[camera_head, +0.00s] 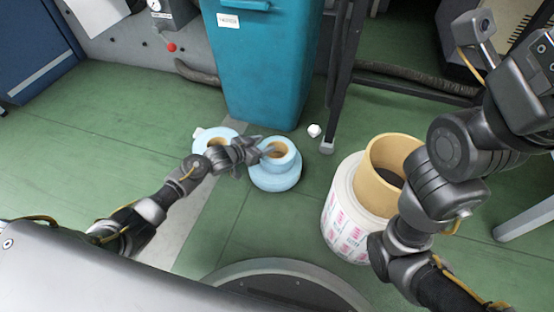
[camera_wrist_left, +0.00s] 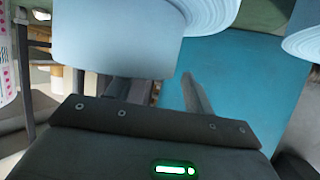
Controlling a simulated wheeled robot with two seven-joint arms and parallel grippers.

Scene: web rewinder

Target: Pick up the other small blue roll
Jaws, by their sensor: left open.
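One blue roll (camera_head: 205,136) stands on the floor at the left, partly hidden by my left gripper. To its right a smaller blue roll (camera_head: 288,160) with a tan core sits on top of a wider blue roll (camera_head: 275,182). My left gripper (camera_head: 256,154) is open, its fingers at the left side of the upper roll. In the left wrist view a blue roll (camera_wrist_left: 115,45) fills the upper middle and hides the end of one finger; the other finger shows against teal. Another blue roll (camera_wrist_left: 308,30) is at the right edge. The right gripper's fingers do not show.
A tall teal bin (camera_head: 262,65) stands just behind the rolls. A dark metal leg (camera_head: 338,80) and a small white object (camera_head: 314,130) are behind. Green floor is clear at left.

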